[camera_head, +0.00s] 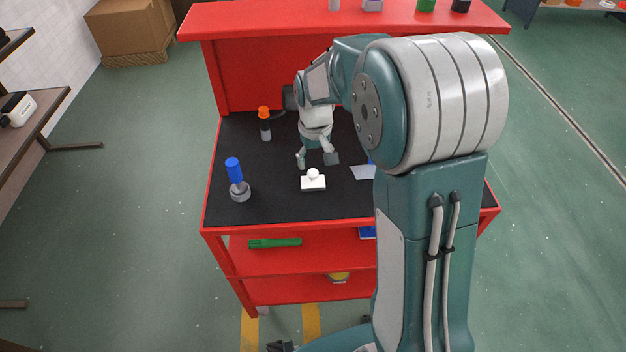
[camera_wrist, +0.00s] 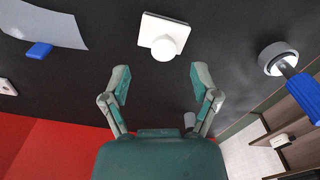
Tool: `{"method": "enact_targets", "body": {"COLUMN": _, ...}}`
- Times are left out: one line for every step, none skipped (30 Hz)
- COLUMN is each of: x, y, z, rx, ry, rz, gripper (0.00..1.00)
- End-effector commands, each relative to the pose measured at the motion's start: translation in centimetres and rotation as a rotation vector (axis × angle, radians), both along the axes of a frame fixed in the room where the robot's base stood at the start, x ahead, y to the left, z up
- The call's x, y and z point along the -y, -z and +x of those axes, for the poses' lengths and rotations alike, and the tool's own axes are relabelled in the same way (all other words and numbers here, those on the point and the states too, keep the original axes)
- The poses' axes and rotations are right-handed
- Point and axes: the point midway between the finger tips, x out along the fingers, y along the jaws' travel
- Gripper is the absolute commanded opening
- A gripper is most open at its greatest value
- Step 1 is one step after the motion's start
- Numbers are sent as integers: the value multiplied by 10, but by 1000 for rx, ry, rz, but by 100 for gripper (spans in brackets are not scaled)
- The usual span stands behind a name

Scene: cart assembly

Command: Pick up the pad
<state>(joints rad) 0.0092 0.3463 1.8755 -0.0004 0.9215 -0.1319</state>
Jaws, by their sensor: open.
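A white square block with a round knob on top (camera_head: 313,183), which appears to be the pad, lies on the cart's black top. It also shows in the wrist view (camera_wrist: 152,45), top middle, fully in sight. My gripper (camera_head: 316,160) is above the black top, on the far side of the pad in the head view. Its two fingers are spread, with nothing between them. In the wrist view my gripper (camera_wrist: 160,88) has its fingertips just below the pad in the picture, apart from it.
A blue-handled tool with a round grey base (camera_head: 239,191) stands to the left. An orange-capped bottle (camera_head: 264,122) stands farther back. A pale sheet (camera_head: 362,172) lies right of the pad, with a blue piece (camera_wrist: 38,50) beside it. The red cart (camera_head: 222,243) has a raised back shelf.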

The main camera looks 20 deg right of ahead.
Motion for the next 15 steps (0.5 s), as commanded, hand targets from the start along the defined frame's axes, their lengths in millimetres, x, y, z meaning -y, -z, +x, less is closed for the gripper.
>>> {"method": "enact_targets", "body": {"x": 0, "y": 3, "z": 0, "rx": 0, "ry": 0, "rz": 0, "gripper": 78}}
{"method": "enact_targets", "body": {"x": 0, "y": 5, "z": 0, "rx": 0, "ry": 0, "rz": 0, "gripper": 78}}
{"method": "enact_targets", "body": {"x": -1, "y": 9, "z": 0, "rx": 0, "ry": 0, "rz": 0, "gripper": 78}}
{"method": "enact_targets", "body": {"x": -1, "y": 12, "z": 1, "rx": 0, "ry": 0, "rz": 0, "gripper": 78}}
{"method": "enact_targets", "body": {"x": -2, "y": 16, "z": 1, "rx": -2, "ry": 0, "rz": 0, "gripper": 78}}
{"method": "enact_targets", "body": {"x": -2, "y": 23, "z": 2, "rx": -2, "ry": 0, "rz": 0, "gripper": 78}}
{"method": "enact_targets", "body": {"x": -3, "y": 28, "z": 2, "rx": -3, "ry": 0, "rz": 1, "gripper": 78}}
{"method": "enact_targets", "body": {"x": -3, "y": 33, "z": 3, "rx": -2, "ry": 0, "rz": 1, "gripper": 78}}
{"method": "enact_targets", "body": {"x": -3, "y": 40, "z": 3, "rx": -2, "ry": 0, "rz": 1, "gripper": 78}}
{"method": "enact_targets", "body": {"x": -3, "y": 44, "z": 3, "rx": -3, "ry": 1, "rz": 1, "gripper": 78}}
{"method": "enact_targets", "body": {"x": -3, "y": 47, "z": 3, "rx": -1, "ry": 1, "rz": 1, "gripper": 78}}
{"method": "enact_targets", "body": {"x": -3, "y": 51, "z": 3, "rx": -1, "ry": 1, "rz": 1, "gripper": 78}}
{"method": "enact_targets", "body": {"x": -3, "y": 53, "z": 3, "rx": -1, "ry": 1, "rz": 1, "gripper": 78}}
{"method": "enact_targets", "body": {"x": -3, "y": 54, "z": 3, "rx": 0, "ry": 1, "rz": 1, "gripper": 78}}
{"method": "enact_targets", "body": {"x": -3, "y": 56, "z": 3, "rx": 1, "ry": 1, "rz": 1, "gripper": 78}}
